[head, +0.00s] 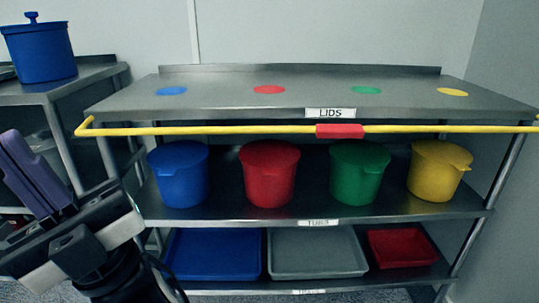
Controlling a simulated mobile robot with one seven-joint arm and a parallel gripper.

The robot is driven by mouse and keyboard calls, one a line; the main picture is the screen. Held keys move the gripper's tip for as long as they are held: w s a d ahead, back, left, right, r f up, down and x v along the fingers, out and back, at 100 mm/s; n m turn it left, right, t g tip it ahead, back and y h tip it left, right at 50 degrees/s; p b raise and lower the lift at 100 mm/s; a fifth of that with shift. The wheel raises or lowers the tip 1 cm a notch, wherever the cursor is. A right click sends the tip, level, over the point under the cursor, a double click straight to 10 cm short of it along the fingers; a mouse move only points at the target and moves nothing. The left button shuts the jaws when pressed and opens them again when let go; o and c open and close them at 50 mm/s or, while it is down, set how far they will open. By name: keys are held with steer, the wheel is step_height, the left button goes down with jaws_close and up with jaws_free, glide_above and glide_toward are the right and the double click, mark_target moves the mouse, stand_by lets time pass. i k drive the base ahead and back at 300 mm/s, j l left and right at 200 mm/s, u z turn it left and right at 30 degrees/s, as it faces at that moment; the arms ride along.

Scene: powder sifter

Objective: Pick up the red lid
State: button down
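A flat red disc (269,89) is on the top shelf (220,100) of the steel rack, above the label "LIDS". I cannot tell whether it is a lid or a painted mark. Below it, a red tub (268,175) stands on the middle shelf; its top looks plain red, and I cannot tell whether a lid covers it. My gripper (30,175) shows at the lower left, with a purple part pointing up and left. It is well to the left of the red disc and the red tub. Whether its fingers are open or shut is unclear.
A yellow rail (230,130) with a red block (339,131) runs across the rack's front. Blue (180,178), green (357,175) and yellow (436,172) tubs flank the red one. Trays (315,253) lie below. A blue lidded tub (40,55) stands on the left table.

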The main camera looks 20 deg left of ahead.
mark_target(270, 156)
steer(key=j+z, duration=0.15)
steer(key=z, duration=1.3)
steer(key=k+j, duration=0.15)
steer(key=j, duration=0.2)
steer(key=k+j, duration=0.15)
steer(key=j, duration=0.2)
steer(key=k+j, duration=0.1)
steer(key=j, duration=0.25)
steer(key=k+j, duration=0.15)
steer(key=j, duration=0.15)
steer(key=k+j, duration=0.15)
steer(key=j, duration=0.2)
steer(key=z, duration=0.05)
